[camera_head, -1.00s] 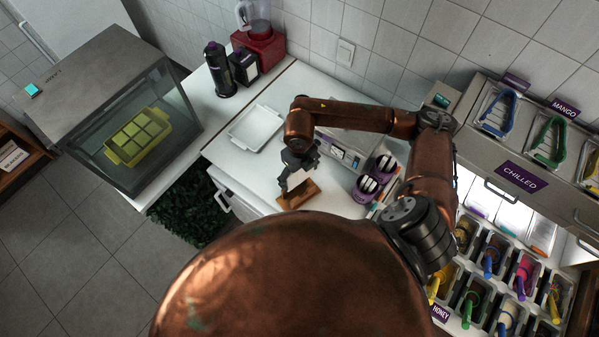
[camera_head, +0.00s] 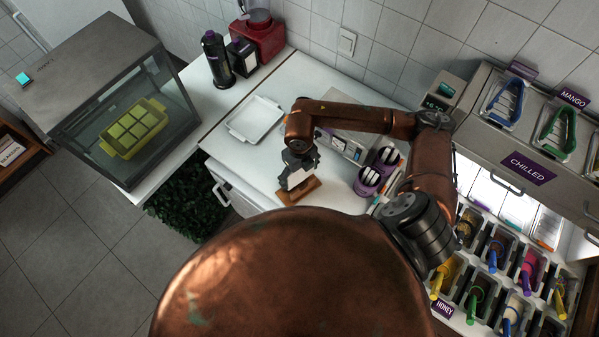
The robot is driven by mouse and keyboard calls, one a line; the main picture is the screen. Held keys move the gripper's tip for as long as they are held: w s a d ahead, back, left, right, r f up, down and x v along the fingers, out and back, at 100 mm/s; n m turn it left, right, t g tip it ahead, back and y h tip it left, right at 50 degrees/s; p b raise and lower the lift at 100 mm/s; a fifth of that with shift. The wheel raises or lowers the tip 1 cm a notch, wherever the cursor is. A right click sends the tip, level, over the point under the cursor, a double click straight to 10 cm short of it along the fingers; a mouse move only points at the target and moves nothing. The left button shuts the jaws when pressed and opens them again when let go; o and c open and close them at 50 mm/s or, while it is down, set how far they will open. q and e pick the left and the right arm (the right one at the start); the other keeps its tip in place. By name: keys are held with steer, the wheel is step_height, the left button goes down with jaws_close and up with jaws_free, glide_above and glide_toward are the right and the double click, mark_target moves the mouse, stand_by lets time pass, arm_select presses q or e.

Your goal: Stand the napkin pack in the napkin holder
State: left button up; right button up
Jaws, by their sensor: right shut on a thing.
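The napkin pack (camera_head: 297,178) is a small white block held by my right gripper (camera_head: 296,166), which points down and is shut on it. The wooden napkin holder (camera_head: 301,194) lies on the white counter directly below. The pack's lower edge appears at or just above the holder; I cannot tell whether it is inside it. My right arm reaches in over the counter from the right. My left gripper is not in view.
A white tray (camera_head: 255,119) lies left of the holder. Purple-banded cup stacks (camera_head: 368,181) and a grey container (camera_head: 343,143) stand to the right. A dark bottle (camera_head: 217,60) and red blender (camera_head: 259,40) stand at the back. Counter is clear between tray and holder.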

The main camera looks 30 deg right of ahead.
mark_target(300, 181)
steer(key=shift+f+b, duration=2.15)
steer(key=shift+f, duration=0.55)
steer(key=o, duration=1.4)
step_height(300, 181, up, 12)
steer(key=shift+r, duration=0.1)
